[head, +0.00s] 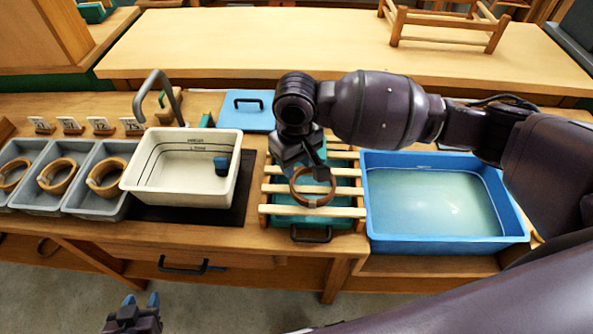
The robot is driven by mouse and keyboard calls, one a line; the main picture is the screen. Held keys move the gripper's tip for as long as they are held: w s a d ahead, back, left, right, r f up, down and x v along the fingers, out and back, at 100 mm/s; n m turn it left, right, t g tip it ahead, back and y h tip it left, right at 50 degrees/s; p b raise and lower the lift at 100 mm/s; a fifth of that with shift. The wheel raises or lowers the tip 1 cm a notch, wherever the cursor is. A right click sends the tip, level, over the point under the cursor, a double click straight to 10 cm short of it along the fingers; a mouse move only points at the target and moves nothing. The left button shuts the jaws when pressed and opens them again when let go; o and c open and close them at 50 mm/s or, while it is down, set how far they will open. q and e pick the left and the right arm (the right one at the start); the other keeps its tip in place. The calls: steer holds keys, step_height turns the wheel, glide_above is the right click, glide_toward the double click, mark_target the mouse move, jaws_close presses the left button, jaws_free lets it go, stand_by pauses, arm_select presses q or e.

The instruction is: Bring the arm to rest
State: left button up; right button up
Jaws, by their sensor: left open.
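My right gripper (311,163) hangs from the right arm, pointing down over the slatted wooden rack (274,189). A brown bark coil (313,201) with a band around it lies on the rack's slats. The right fingers are at the coil's far side. They are dark and partly hidden, so I cannot tell whether they grip it. My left gripper (134,312) is open and empty, low at the bottom edge in front of the bench, over the floor.
A blue tub of water (380,222) stands right of the rack, and a white basin (133,172) with a dark blue object stands left. Grey trays (110,205) with bark coils and number cards line the left. A blue lidded box (258,122) is behind. The bench front has handles.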

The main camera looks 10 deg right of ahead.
steer(key=shift+r, duration=0.4)
steer(key=s+a+f+t+y, duration=0.2)
steer(key=s+f+y, duration=0.2)
steer(key=s, duration=0.5)
steer(key=s+d+f+m+t+h, duration=0.1)
steer(key=s+d+f+m+h, duration=0.1)
steer(key=s+d, duration=0.7)
steer(key=s+d+f+m+t+h, duration=0.1)
steer(key=s+d+m+h, duration=0.15)
steer(key=s+d, duration=0.55)
steer(key=w+d+f+t, duration=0.2)
steer(key=w+f+t, duration=0.5)
steer(key=w+f, duration=0.2)
steer(key=shift+d+f+n+t, duration=0.3)
steer(key=shift+f+n, duration=0.15)
steer(key=shift+f, duration=0.45)
